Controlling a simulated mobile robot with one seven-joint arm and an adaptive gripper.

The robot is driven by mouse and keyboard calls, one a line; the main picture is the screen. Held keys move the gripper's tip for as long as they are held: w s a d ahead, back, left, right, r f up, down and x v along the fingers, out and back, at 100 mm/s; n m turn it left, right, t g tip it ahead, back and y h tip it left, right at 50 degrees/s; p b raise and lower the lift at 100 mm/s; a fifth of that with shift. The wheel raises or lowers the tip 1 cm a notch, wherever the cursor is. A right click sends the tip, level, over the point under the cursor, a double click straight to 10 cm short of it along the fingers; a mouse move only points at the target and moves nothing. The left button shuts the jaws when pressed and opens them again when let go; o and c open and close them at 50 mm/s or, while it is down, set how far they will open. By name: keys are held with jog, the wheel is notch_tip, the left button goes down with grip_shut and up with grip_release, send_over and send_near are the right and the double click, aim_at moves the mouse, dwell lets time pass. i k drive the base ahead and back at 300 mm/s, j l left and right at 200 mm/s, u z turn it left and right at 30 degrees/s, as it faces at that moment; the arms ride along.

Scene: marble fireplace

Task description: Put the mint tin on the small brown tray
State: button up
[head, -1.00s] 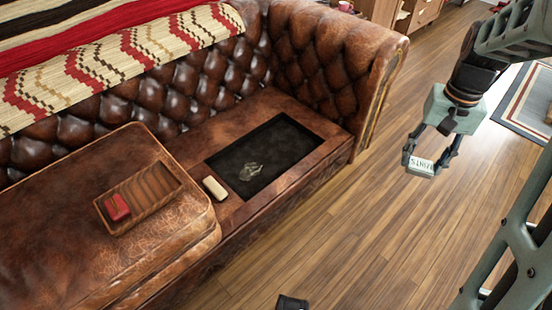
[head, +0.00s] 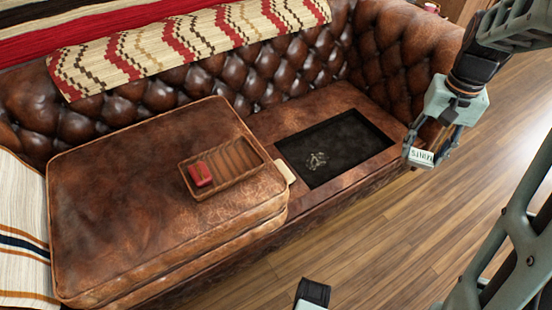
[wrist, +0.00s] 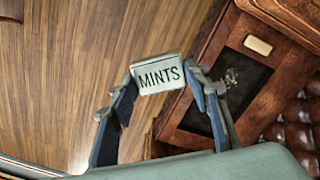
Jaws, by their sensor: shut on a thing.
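The mint tin (wrist: 159,75) is a pale tin lettered MINTS. My gripper (head: 428,150) is shut on it, with one finger at each side, and holds it in the air near the right front of the sofa. The tin also shows in the head view (head: 421,157). The small brown tray (head: 197,193) is a slatted wooden tray lying on the sofa's left cushion, left of my gripper and well apart from it. A small red object (head: 200,174) lies in the tray's left part.
A black panel (head: 345,150) with a pale mark lies on the sofa seat between my gripper and the tray. A cream block (wrist: 258,45) lies beside it, partly hidden by the cushion (head: 110,215) in the head view. The tufted backrest (head: 200,85) rises behind. Wooden floor (head: 400,240) is open in front.

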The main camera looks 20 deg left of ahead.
aim_at(219, 170)
jog(key=j+u, duration=0.15)
jog(key=j, duration=1.1)
jog(key=k, duration=0.05)
